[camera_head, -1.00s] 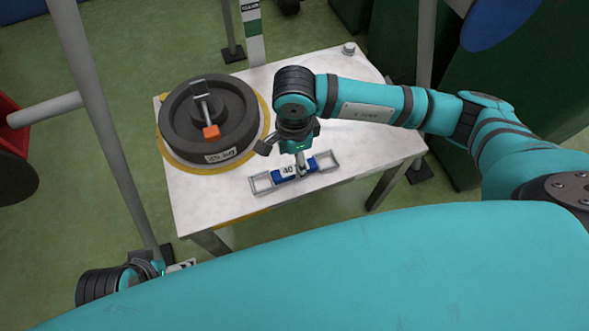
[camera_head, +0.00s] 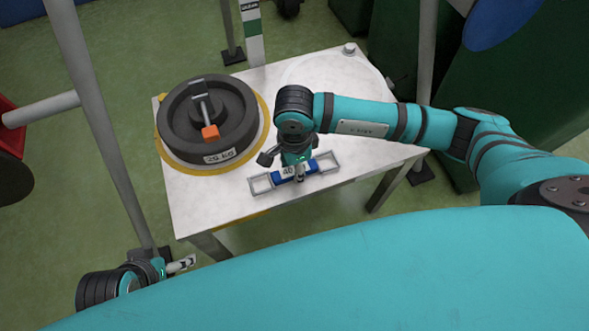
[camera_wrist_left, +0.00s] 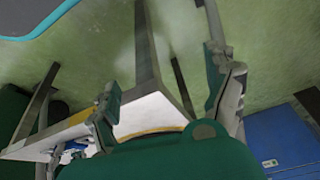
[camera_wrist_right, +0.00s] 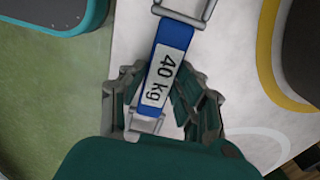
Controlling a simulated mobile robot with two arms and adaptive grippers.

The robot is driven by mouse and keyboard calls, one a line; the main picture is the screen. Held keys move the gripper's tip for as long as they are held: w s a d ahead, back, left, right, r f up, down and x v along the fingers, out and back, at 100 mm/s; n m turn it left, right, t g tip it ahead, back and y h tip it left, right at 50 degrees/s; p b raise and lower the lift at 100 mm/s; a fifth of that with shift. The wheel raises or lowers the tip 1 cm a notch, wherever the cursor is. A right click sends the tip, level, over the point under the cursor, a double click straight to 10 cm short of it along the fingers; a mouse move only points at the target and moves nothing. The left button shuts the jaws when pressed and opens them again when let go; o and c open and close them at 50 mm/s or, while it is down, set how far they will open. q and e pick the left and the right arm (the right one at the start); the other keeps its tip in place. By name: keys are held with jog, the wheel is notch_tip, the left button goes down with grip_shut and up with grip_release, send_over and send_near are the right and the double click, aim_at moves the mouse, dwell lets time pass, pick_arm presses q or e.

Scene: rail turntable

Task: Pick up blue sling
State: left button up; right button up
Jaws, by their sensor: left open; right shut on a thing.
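The blue sling (camera_head: 312,166) has a white "40 kg" label and a grey metal frame at each end. It lies along the front of the white table (camera_head: 220,190). My right gripper (camera_head: 299,174) points down at its middle and is shut on it. In the right wrist view the blue band (camera_wrist_right: 174,35) runs between the fingers (camera_wrist_right: 162,105), which hide part of its lower end. I cannot tell any gap under the sling. My left gripper (camera_head: 184,264) is open and empty, low at the left, off the table; it also shows in the left wrist view (camera_wrist_left: 168,88).
A dark round weight (camera_head: 172,130) marked in kg, with an orange-tipped lever (camera_head: 210,132), stands left of the sling inside a yellow ring. A grey post (camera_head: 105,120) rises at the left.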

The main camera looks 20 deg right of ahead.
grip_shut()
jog(key=shift+r, duration=0.1)
jog(key=shift+r, duration=0.55)
notch_tip(320, 180, up, 2)
jog(key=shift+r+p, duration=0.1)
jog(key=shift+p, duration=0.4)
pick_arm(q)
jog(key=shift+s+a+r+g+p, duration=0.2)
jog(key=shift+s+r+g+p, duration=0.25)
jog(key=shift+s+r, duration=0.25)
pick_arm(e)
jog(key=s+r, duration=0.1)
jog(key=s, duration=1.5)
jog(key=shift+r, duration=0.25)
